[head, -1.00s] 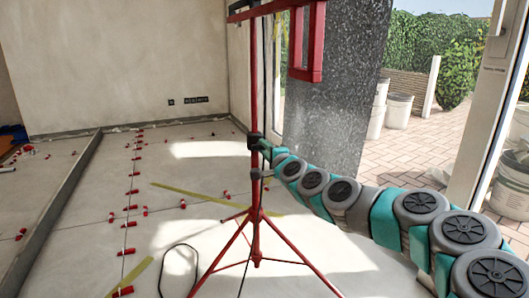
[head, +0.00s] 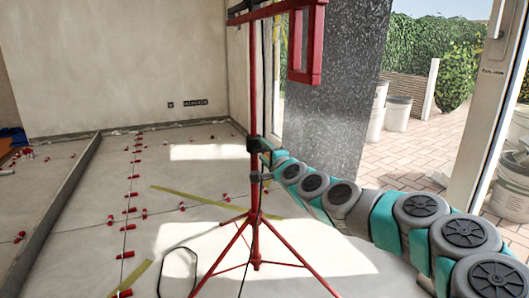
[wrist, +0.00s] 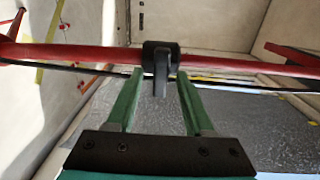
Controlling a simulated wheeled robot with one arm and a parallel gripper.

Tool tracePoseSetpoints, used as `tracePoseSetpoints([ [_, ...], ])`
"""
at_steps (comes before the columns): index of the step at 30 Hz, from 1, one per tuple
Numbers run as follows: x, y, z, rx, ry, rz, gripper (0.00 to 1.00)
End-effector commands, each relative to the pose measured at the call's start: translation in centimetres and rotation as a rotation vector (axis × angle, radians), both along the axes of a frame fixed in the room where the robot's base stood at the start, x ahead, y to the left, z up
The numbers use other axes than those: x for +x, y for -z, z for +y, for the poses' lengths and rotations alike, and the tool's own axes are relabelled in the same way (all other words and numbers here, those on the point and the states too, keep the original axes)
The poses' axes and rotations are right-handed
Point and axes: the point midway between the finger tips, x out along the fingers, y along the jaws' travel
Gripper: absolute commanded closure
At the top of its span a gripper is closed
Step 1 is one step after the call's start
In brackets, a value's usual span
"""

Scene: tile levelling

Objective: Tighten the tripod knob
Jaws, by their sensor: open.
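The red tripod (head: 253,190) stands on the tiled floor in the head view, its legs spread and its pole upright. The black tripod knob (wrist: 160,75) sits on a black collar around the red pole (wrist: 220,63) in the wrist view. My gripper (wrist: 160,78) is open, with one green finger on each side of the knob's lever. Gaps show between the fingers and the lever, so I see no grip on it. In the head view my gripper (head: 265,150) is at the collar on the pole, small and partly hidden by my wrist.
Red levelling clips (head: 130,210) lie in rows on the floor. A black cable loop (head: 178,262) lies left of the tripod legs. A red frame (head: 307,45) hangs from the tripod's top bar. A grey speckled panel (head: 345,90) stands behind my arm.

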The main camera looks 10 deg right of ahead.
Motion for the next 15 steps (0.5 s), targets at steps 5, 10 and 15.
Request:
tracePoseSetpoints([
  [5,-0.9,0.0,-0.3,0.001,0.001,0.0,0.47],
  [10,-2.6,0.0,-0.6,0.001,0.0,0.002,0.47],
  [15,-4.6,0.0,-1.0,0.001,0.001,0.001,0.47],
])
